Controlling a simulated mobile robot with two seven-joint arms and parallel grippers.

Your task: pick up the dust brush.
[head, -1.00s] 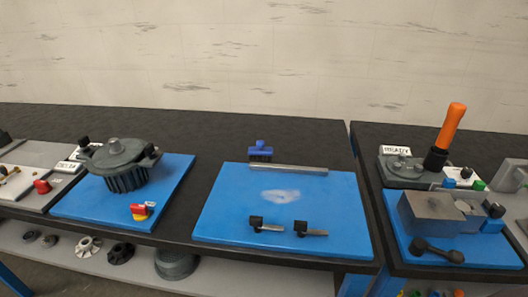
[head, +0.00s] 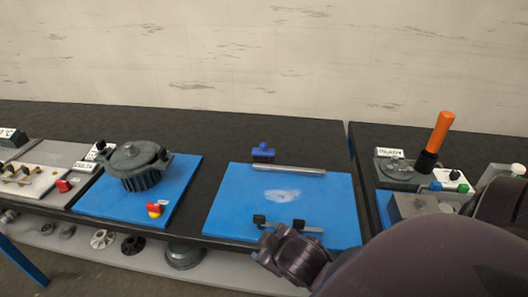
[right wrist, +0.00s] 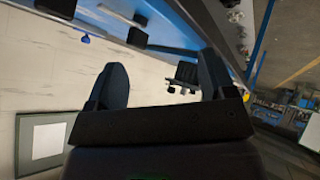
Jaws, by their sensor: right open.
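What looks like the dust brush (head: 262,153), a small blue piece with a dark lower part, stands at the back edge of the middle blue mat (head: 225,215), behind a metal bar. A pale dusty patch (head: 282,196) lies on the mat in front of the bar. My right arm comes in from the lower right, its wrist end near the mat's front edge, well short of the brush. In the right wrist view my right gripper (right wrist: 165,80) has its two fingers wide apart with nothing held. I cannot make out the brush surely there. My left gripper is out of view.
The metal bar (head: 288,169) lies just before the brush. A grey motor housing (head: 137,165) stands to the left. An orange handle (head: 440,131) rises upright at right. The dark bench behind is clear.

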